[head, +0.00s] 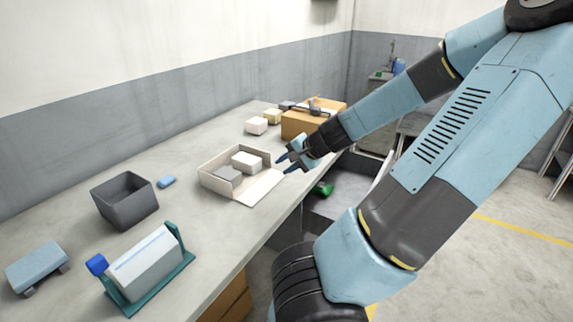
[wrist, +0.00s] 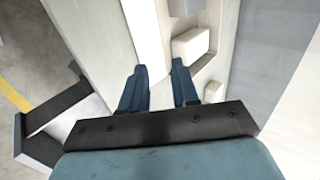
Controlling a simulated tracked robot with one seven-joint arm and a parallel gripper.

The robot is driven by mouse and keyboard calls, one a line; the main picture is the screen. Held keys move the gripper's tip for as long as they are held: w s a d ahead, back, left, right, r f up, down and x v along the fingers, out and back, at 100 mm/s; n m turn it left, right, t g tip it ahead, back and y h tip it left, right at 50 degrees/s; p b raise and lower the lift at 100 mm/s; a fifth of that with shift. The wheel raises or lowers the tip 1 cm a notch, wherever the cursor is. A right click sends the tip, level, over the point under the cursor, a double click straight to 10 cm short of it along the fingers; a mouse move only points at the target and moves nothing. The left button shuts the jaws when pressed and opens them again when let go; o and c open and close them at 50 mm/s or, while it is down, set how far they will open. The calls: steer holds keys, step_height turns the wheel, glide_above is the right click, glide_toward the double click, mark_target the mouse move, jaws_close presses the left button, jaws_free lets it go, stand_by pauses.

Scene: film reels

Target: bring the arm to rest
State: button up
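My gripper (head: 287,163) is at the end of my blue arm, above the right edge of an open shallow box on the bench. In the wrist view its two blue fingers (wrist: 160,85) stand apart with nothing between them, so it is open and empty. The open box (head: 208,181) has its flap folded out toward the bench's front edge. Inside it are a white block (head: 247,162) and a grey flat piece (head: 227,173). The white block also shows in the wrist view (wrist: 190,44), right of the fingers.
The bench (head: 190,215) also holds a dark grey bin (head: 126,207), a small blue block (head: 166,182), a teal-framed device (head: 147,265), a blue-grey piece (head: 37,266), small blocks (head: 257,126) and a tan box (head: 297,124). A green object (head: 323,188) lies below the bench edge.

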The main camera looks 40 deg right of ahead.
steer(key=shift+a, duration=0.1)
stand_by(0.4)
steer(key=a+f+n+g, duration=0.1)
steer(key=a, duration=0.1)
steer(key=a+f+n+g, duration=0.1)
steer(key=a+f, duration=0.1)
steer(key=a+f+n+g, duration=0.1)
steer(key=a+g, duration=0.1)
steer(key=a, duration=0.1)
steer(key=shift+w+f+n, duration=0.15)
steer(key=shift+w+n, duration=0.15)
steer(key=shift+w, duration=0.05)
steer(key=s+a+r+n+g+h, duration=0.2)
steer(key=s+a+r+n+h, duration=0.25)
steer(key=a+r+n, duration=0.65)
steer(key=s+a+r+t+y, duration=0.1)
steer(key=s+a+r+t, duration=0.1)
steer(key=s+a+r, duration=0.3)
steer(key=s+r, duration=0.4)
steer(key=r, duration=0.4)
steer(key=shift+s+m+t, duration=0.3)
steer(key=shift+t, duration=0.1)
stand_by(0.3)
